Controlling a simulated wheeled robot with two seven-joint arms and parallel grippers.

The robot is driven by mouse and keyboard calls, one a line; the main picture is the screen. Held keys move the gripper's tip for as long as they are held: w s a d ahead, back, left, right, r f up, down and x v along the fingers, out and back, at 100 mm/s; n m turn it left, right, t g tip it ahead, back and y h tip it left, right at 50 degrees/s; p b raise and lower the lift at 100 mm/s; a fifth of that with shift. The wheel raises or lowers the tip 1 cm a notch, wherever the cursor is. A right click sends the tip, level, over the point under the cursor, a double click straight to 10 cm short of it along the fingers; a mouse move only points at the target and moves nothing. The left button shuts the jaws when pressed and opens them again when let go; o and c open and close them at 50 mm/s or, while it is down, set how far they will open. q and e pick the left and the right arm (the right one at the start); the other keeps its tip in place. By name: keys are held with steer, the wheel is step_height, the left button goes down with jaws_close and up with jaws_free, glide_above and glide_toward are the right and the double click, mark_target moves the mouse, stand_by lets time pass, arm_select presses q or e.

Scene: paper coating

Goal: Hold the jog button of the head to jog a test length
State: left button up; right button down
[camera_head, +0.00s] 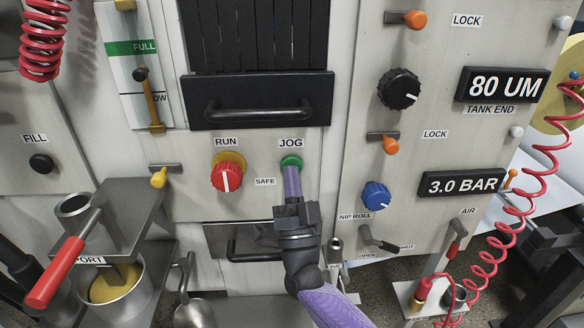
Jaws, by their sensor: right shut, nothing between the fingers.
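The jog button (291,161) is a green round button under the JOG label, on the grey machine panel. My right gripper (291,172) comes up from below with purple fingers. Its fingers are shut with nothing between them. The fingertips overlap the lower part of the button in the head view; whether they press it in, I cannot tell. My left gripper is not in view.
A red RUN knob (227,175) sits left of the button. A black drawer handle (258,111) juts out above. A blue nip-roll knob (376,196) is at right. A metal pot (112,297) with a red-handled bracket stands lower left. A red coiled hose (521,205) hangs at right.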

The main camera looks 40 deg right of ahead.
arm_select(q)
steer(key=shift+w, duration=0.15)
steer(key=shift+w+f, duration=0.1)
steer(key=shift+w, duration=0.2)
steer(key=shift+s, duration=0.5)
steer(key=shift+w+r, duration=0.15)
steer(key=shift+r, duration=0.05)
arm_select(e)
steer(key=shift+s, duration=0.1)
arm_select(q)
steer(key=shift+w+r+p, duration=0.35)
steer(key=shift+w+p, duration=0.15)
steer(key=shift+p, duration=0.1)
arm_select(e)
steer(key=shift+s+a, duration=0.45)
steer(key=shift+s, duration=0.2)
